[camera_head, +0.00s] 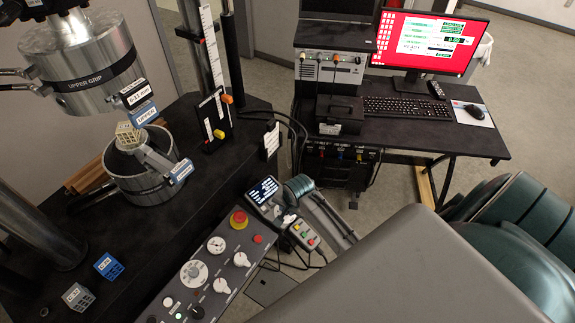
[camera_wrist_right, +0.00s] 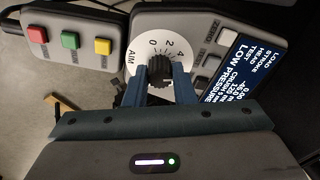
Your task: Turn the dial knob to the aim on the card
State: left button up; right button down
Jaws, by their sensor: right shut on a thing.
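The black ribbed dial knob (camera_wrist_right: 160,68) sits on a white dial disc marked 0, 2, 4 and AIM (camera_wrist_right: 181,50), in the right wrist view. The dial is on a grey handset (camera_wrist_right: 215,22) with a lit screen (camera_wrist_right: 243,72). My right gripper (camera_wrist_right: 160,79) has its two blue fingers closed on either side of the knob. In the head view my right gripper (camera_head: 288,203) is at the handset, and its screen (camera_head: 263,190) shows beside it. A small white card (camera_head: 271,140) stands on the black bench; its writing is too small to read. My left gripper is not in view.
A pendant with red, green and yellow buttons (camera_wrist_right: 69,40) lies beside the handset. A console (camera_head: 205,270) with knobs and a red stop button is close by. A press with steel grips (camera_head: 90,70) stands at left. A monitor (camera_head: 428,40) is at back right.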

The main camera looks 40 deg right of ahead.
jog(key=m, duration=0.5)
jog(key=shift+r+g, duration=0.1)
jog(key=shift+g, duration=0.3)
jog(key=m, duration=0.5)
jog(key=shift+g, duration=0.3)
jog(key=shift+m, duration=0.4)
jog(key=c, duration=1.2)
grip_release()
notch_tip(320, 180, up, 10)
jog(key=s+b, duration=0.2)
jog(key=shift+r+b, duration=0.25)
jog(key=shift+b, duration=0.05)
